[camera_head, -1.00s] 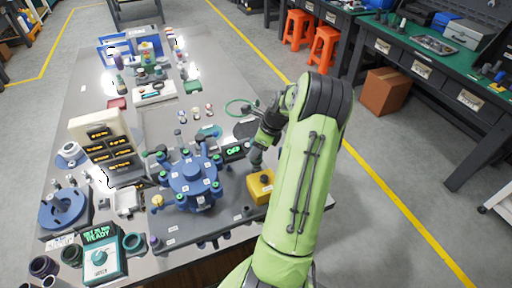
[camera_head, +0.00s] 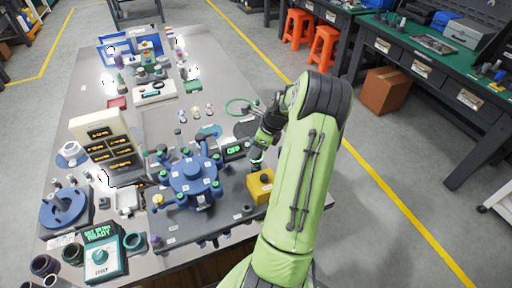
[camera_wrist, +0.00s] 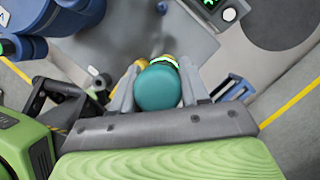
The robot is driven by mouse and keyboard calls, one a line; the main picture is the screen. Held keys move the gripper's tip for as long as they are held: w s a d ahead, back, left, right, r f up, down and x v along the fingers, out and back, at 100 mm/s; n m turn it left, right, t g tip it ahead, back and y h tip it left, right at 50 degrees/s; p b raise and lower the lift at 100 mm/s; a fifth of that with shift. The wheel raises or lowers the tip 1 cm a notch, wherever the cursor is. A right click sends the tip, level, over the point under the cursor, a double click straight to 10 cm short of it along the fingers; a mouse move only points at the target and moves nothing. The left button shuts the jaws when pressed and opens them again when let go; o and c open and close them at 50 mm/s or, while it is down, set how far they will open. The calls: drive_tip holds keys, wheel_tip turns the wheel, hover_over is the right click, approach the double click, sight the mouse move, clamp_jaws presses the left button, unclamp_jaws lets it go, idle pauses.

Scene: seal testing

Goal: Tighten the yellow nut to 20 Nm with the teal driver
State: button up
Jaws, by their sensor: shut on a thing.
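My gripper (camera_wrist: 160,95) is shut on the teal driver (camera_wrist: 158,88), whose rounded teal end faces the wrist camera between the two fingers. A bright green-yellow band shows on it. In the head view my gripper (camera_head: 258,150) is beside the right edge of the blue flange fixture (camera_head: 192,180), above and behind a yellow box. A yellow nut (camera_head: 157,199) appears at the left front of the fixture, away from my gripper. The driver's lower end is hidden in the wrist view.
The yellow box (camera_head: 261,187) with a dark knob stands right of the fixture. A small display (camera_head: 234,150) with green characters stands behind it. A teal unit (camera_head: 101,252) reading READY is at the front left. A display block (camera_head: 103,146) stands at left.

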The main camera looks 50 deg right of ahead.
wheel_tip(320, 180, up, 5)
drive_tip(key=p, duration=0.5)
idle(0.4)
